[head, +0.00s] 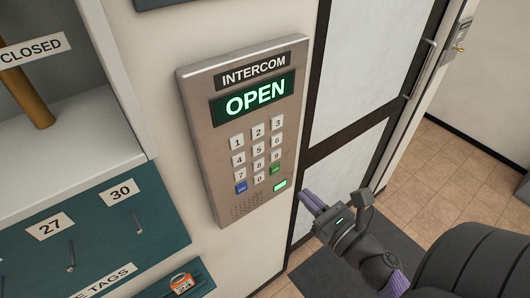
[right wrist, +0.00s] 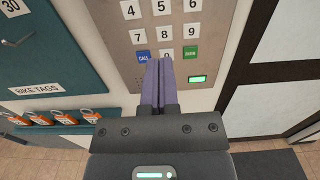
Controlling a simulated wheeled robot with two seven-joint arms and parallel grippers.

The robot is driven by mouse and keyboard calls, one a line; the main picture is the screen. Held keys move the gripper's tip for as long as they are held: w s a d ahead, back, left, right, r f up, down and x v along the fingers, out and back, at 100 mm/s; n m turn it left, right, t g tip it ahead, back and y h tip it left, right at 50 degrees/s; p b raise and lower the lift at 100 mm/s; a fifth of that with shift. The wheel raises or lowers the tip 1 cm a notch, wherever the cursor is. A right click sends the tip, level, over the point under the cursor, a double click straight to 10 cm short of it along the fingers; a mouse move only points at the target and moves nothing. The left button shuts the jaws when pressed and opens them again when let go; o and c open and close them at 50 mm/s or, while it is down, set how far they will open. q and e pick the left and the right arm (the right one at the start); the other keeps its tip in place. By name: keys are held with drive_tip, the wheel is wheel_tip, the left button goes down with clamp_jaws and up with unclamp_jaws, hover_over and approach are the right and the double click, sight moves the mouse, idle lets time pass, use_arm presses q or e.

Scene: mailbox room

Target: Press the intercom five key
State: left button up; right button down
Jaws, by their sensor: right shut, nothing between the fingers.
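The intercom panel (head: 207,128) is a metal box on the wall, its display (head: 253,97) lit green with the word OPEN. Its white five key (head: 257,150) sits in the middle of the second key row; it also shows at the top of the right wrist view (right wrist: 161,7). My right gripper (head: 306,197) is shut and empty, right of and below the keypad in the head view. In the right wrist view its purple fingers (right wrist: 160,63) point up the panel, below the five key, and partly cover the 0 key. I cannot tell whether they touch the panel. My left gripper is out of view.
A blue CALL key (head: 241,188), a green key (head: 274,169) and a lit green indicator (head: 280,186) are on the panel. A teal hook board (head: 110,225) with tags is at left. A dark-framed glass door (head: 360,70) stands right of the panel.

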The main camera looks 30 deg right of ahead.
sight(258, 148)
drive_tip(key=w+p, duration=0.1)
drive_tip(key=w, duration=0.3)
drive_tip(key=w+p, duration=0.1)
drive_tip(key=w, duration=0.4)
drive_tip(key=w+a+p, duration=0.1)
drive_tip(key=w, duration=0.4)
drive_tip(key=shift+w, duration=0.1)
drive_tip(key=shift+w+a+f, duration=0.1)
drive_tip(key=shift+w, duration=0.2)
drive_tip(key=shift+b, duration=0.4)
drive_tip(key=shift+r, duration=0.35)
